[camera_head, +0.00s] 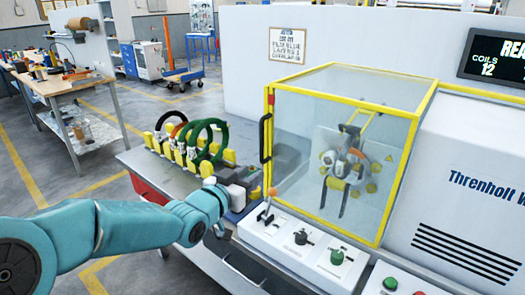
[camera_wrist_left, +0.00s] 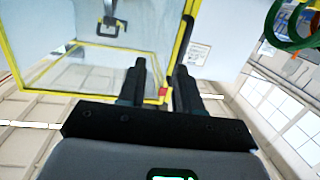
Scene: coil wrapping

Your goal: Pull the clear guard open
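The clear guard (camera_head: 300,150) is a see-through box with a yellow frame on the front of the white machine, and it appears closed. Its black upright handle (camera_head: 265,138) is at the left edge. My left gripper (camera_head: 243,178) is low and to the left of the handle. In the left wrist view, the two dark fingers of my left gripper (camera_wrist_left: 160,66) are apart with nothing between them. There the guard's yellow frame (camera_wrist_left: 150,98) is behind the left finger, and the handle (camera_wrist_left: 180,42) rises near the right fingertip. My right gripper is out of view.
A rack with green and orange coils (camera_head: 205,138) stands left of the guard. A bench (camera_head: 65,85) with tools is far left. The floor between is clear.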

